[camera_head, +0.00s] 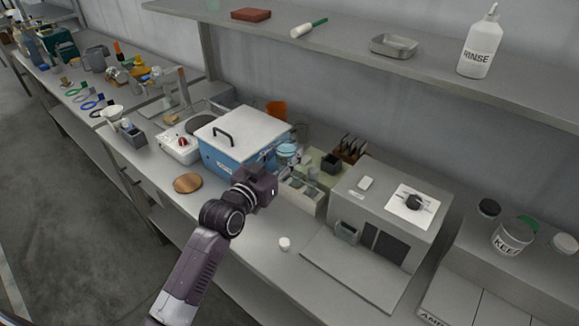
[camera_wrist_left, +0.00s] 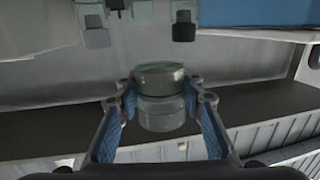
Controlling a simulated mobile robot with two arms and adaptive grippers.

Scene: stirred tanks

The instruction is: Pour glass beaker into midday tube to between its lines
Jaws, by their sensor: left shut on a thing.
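The glass beaker (camera_head: 288,151) is clear with a bluish tint. My left gripper (camera_head: 279,161) is shut on it, in front of the back wall and beside the blue box. In the left wrist view the beaker (camera_wrist_left: 160,96) sits between the two blue-padded fingers of the gripper (camera_wrist_left: 160,106). Its liquid level is not clear. A pale rack or holder (camera_head: 300,196) stands just right of and below the gripper, partly behind it. I cannot make out which tube is the midday tube. My right gripper is not in view.
A blue box with a white lid (camera_head: 238,133) stands left of the gripper. A grey machine (camera_head: 377,222) stands to the right. A round brown disc (camera_head: 187,183) and a small white cap (camera_head: 285,243) lie on the bench. A shelf (camera_head: 350,50) runs above.

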